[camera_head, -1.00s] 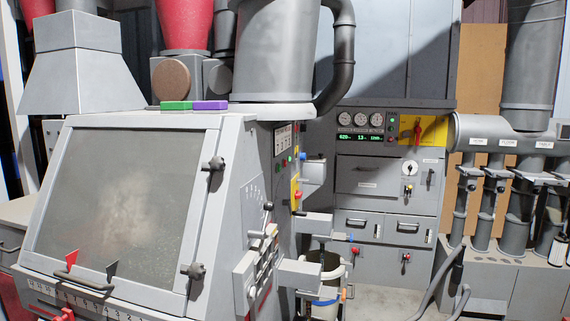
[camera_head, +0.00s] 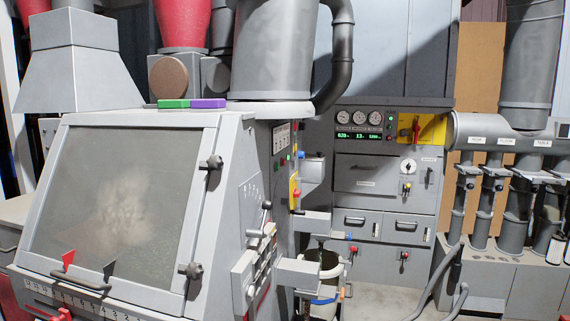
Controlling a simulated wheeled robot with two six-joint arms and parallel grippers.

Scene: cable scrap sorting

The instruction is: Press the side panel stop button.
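A red button (camera_head: 297,193) sits on a yellow plate (camera_head: 292,186) on the right side face of the large grey machine (camera_head: 228,190). I take it for the side panel stop button; its lettering is too small to read. Above it, the side face carries a light label strip and small green and red lamps or buttons (camera_head: 283,160). Neither of my grippers shows in the head view. Nothing covers the red button.
A blue-capped grey box (camera_head: 312,170) and grey brackets (camera_head: 314,222) stick out near the button. Levers (camera_head: 264,218) stand in front of it. A white bucket (camera_head: 325,285) is below. The rear cabinet (camera_head: 385,180) has a red switch on yellow (camera_head: 416,128).

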